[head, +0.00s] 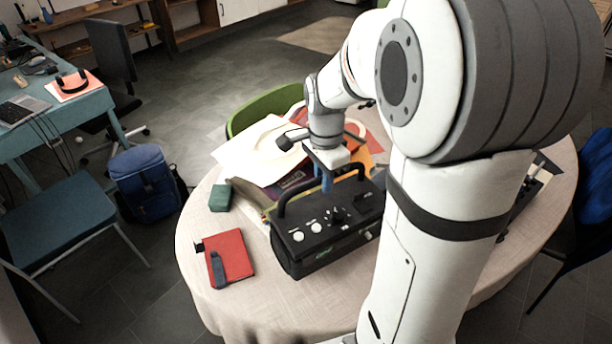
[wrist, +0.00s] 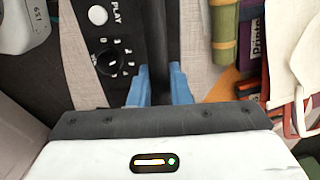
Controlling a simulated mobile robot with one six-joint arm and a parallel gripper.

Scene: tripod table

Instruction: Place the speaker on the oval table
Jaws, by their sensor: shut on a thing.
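The speaker (head: 318,243) is a black box with knobs, white buttons and a carrying handle. It is at the front middle of the oval table (head: 222,302), which has a pale cloth. I cannot tell whether its underside touches the cloth. My gripper (head: 327,183) comes down from above, with its blue fingers closed on the handle. In the wrist view the fingers (wrist: 158,88) stand on both sides of the dark handle bar, and the speaker's panel (wrist: 108,62) with a PLAY button shows to the left. My arm hides the table's right part.
A red notebook (head: 232,254) and a green box (head: 220,197) lie left of the speaker. Papers (head: 258,148), books and a bag crowd the table behind it. A green chair (head: 262,108) stands behind the table, a blue backpack (head: 146,183) left.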

